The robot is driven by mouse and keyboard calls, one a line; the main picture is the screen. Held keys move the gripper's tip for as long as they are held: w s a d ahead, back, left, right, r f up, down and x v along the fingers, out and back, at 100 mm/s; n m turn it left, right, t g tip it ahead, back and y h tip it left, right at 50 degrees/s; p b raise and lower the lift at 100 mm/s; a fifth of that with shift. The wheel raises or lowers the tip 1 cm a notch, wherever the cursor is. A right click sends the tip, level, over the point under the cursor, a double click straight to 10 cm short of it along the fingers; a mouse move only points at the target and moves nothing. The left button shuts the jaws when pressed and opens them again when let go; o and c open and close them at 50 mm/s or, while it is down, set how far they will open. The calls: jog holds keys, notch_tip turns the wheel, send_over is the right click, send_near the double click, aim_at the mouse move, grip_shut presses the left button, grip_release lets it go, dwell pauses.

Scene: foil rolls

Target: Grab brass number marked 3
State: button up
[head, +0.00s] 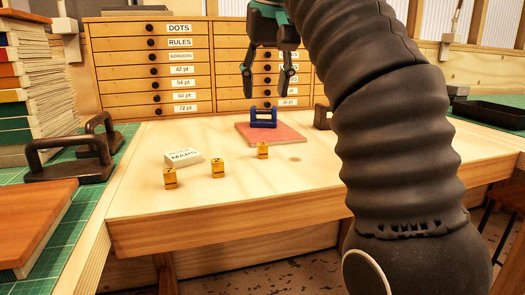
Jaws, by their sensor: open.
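Three small brass blocks stand on the pale wooden tabletop (330,185) in the head view. The left brass block (170,179) is nearest the front edge, the middle brass block (218,168) is a little farther back, and the right brass block (263,150) is farthest back, by the front of the red mat. Each has dark marks, too small to read, so I cannot tell which is marked 3. My gripper (266,92) is open and empty, pointing down in front of the drawer cabinet, above the blocks in the picture and apart from them.
A blue frame-like object (263,118) stands on the red mat (280,134). A white lettered block (183,157) lies behind the brass blocks. Dark handled tools (70,160) and stacked books (30,90) are at left. A labelled drawer cabinet (120,75) closes the back. My arm hides the table's right part.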

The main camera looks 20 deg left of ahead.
send_over(263, 144)
jog(key=s, duration=0.2)
jog(key=shift+s+d+f, duration=0.1)
jog(key=shift+f, duration=3.8)
jog(key=shift+d+x, duration=0.25)
jog(key=shift+x, duration=1.1)
jog(key=shift+d+x, duration=0.2)
jog(key=shift+x, duration=1.1)
jog(key=shift+a, duration=0.1)
grip_shut()
